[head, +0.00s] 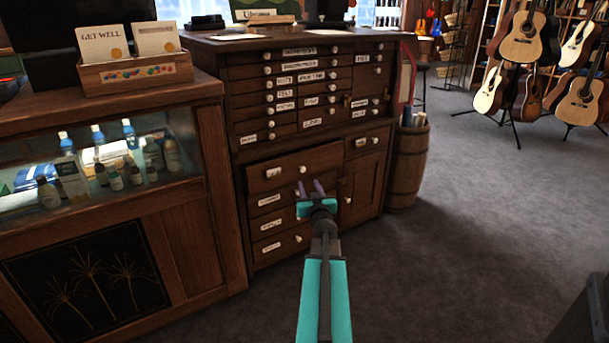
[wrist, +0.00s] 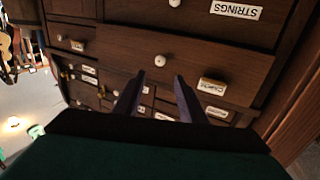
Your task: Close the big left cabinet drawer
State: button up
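The big left cabinet drawer (head: 325,162) is the wide dark wood front at the top of the lower left stack. The wrist view is upside down. There the drawer front (wrist: 200,62) lies beyond the open fingertips (wrist: 158,77). Contact cannot be told.
The drawer cabinet (head: 243,120) has several small labelled drawers above. A glass display counter (head: 215,150) stands close on the left. A wooden barrel (head: 408,170) stands at the cabinet's right. The carpet (head: 470,230) to the right is clear, with guitars on stands (head: 522,40) farther back.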

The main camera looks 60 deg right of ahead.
aim_at(304, 169)
jog(key=shift+b+x, duration=1.55)
jog(key=shift+x, duration=4)
grip_shut()
